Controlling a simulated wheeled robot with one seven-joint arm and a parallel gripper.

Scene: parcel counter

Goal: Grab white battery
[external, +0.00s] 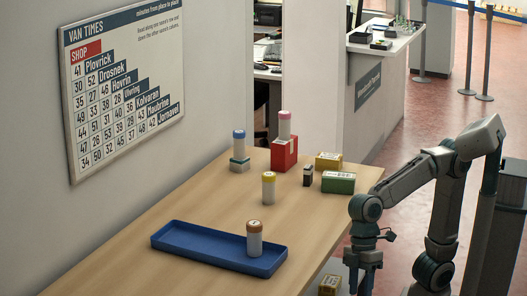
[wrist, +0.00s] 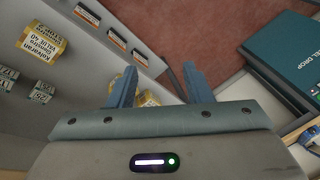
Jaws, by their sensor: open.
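Several upright white cylinders that look like batteries stand on the counter in the external view, differing in top colour. One has a blue top (external: 239,147) and stands on a pale block. One has a pink top (external: 284,128) and stands on a red box. One has a yellow top (external: 268,190) and stands mid-counter. One has a brown-orange top (external: 254,243) and stands in the blue tray. I cannot tell which is the white battery. My gripper (external: 363,284) is open, off the counter's right edge, away from them all. Its fingers show in the wrist view (wrist: 160,88), where no cylinder is visible.
The blue tray (external: 190,241) lies at the counter's front. A red box (external: 284,157), a green box (external: 338,182), a yellow box (external: 328,161) and a small dark box (external: 308,175) stand at the back. A teal box (wrist: 292,55) shows in the wrist view.

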